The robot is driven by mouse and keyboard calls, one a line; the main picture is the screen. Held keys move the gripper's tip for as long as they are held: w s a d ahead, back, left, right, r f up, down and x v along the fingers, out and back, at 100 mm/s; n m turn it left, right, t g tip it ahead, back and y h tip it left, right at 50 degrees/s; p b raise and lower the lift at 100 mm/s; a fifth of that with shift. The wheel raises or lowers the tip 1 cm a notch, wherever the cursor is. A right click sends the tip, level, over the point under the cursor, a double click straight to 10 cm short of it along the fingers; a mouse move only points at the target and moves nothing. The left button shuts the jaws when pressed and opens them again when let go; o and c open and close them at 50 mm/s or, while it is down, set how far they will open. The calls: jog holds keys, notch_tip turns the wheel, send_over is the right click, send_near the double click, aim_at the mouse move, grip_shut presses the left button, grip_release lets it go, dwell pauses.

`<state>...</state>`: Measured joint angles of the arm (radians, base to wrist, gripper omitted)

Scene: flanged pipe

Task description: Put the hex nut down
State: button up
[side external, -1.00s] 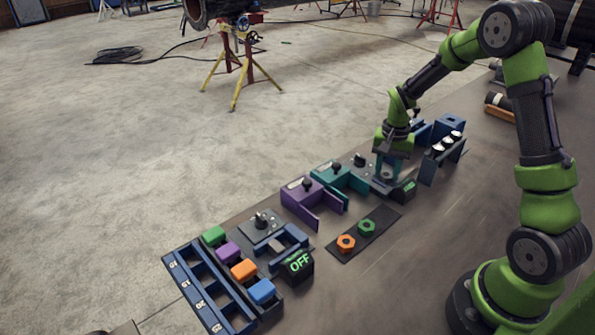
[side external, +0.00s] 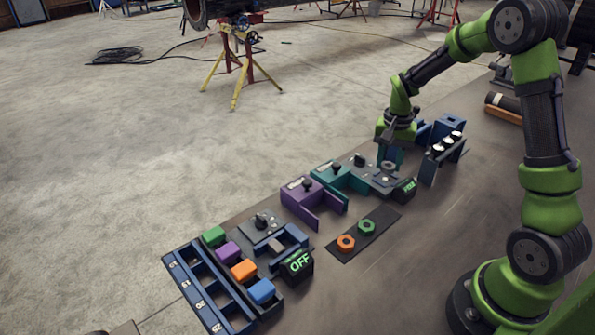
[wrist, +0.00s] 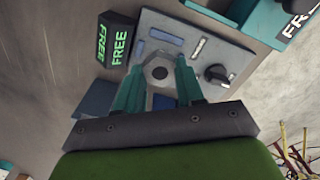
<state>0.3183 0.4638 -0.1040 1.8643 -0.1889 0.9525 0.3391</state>
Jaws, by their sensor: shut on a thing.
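My gripper (wrist: 160,75) is shut on a grey hex nut (wrist: 159,71), which sits between the two teal fingertips in the wrist view. The nut also shows in the side view (side external: 388,166), just below my gripper (side external: 389,162). It is over a grey fixture plate (wrist: 190,42) with a black knob; I cannot tell whether it touches the plate. An orange hex nut (side external: 346,243) and a green hex nut (side external: 367,228) lie on a dark mat (side external: 352,252).
A display (wrist: 118,43) beside the fixture reads FREE. A teal bracket (side external: 335,175) and a purple bracket (side external: 312,198) stand to the left. A rack with white-topped pieces (side external: 444,149) is close on the right.

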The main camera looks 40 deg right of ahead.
jog(key=a+r, duration=0.2)
jog(key=shift+w+a+n, duration=0.15)
jog(key=shift+a+n, duration=0.2)
jog(key=shift+n, duration=0.05)
jog(key=s+a+r, duration=0.2)
jog(key=s+a, duration=0.3)
jog(key=a, duration=0.1)
send_over(384, 215)
jog(key=shift+m, duration=0.4)
notch_tip(384, 215, down, 5)
jog(key=shift+r, duration=0.15)
jog(key=shift+f, duration=1.95)
jog(key=o, duration=0.9)
jog(key=shift+f, duration=0.1)
